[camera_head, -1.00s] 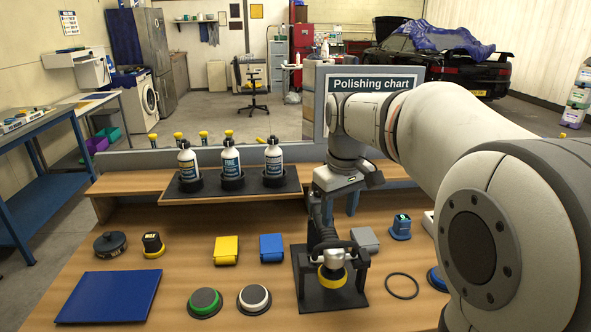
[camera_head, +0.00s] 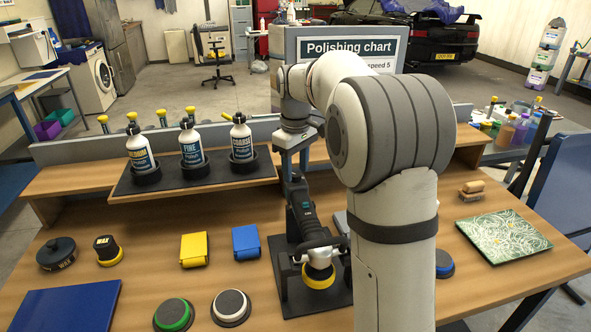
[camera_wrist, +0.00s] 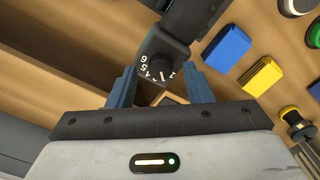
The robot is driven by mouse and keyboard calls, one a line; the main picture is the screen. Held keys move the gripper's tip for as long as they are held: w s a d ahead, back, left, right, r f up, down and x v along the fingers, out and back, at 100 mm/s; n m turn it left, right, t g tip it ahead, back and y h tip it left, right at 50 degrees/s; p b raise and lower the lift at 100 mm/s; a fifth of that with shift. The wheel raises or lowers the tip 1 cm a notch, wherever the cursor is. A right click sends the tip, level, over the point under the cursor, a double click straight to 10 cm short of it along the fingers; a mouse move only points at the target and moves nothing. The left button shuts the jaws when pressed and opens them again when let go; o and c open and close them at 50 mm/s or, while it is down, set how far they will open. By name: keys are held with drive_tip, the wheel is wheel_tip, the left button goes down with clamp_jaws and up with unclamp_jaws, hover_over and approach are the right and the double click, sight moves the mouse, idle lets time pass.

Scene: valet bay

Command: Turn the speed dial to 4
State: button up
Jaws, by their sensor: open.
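The polisher (camera_head: 301,213) lies on a black stand on the bench in the head view, with a yellow pad at its near end. Its speed dial (camera_wrist: 158,70) shows in the wrist view as a dark round knob with white digits at the end of the body. Digits such as 6, 5 and 4 can be read; the setting cannot be told. My gripper (camera_wrist: 163,88) is open, with its two blue fingers on either side of the dial end; I cannot tell whether they touch it. In the head view the dial is hidden by my arm.
The polishing chart (camera_head: 352,47) stands behind the bench, partly hidden by my arm, with "speed 5" readable. Three polish bottles (camera_head: 191,143) stand on a raised shelf left of my gripper. Yellow (camera_head: 194,248) and blue (camera_head: 246,241) blocks and several pads lie left of the polisher.

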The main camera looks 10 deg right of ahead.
drive_tip(key=shift+f, duration=0.4)
drive_tip(key=shift+c, duration=0.5)
drive_tip(key=c, duration=0.9)
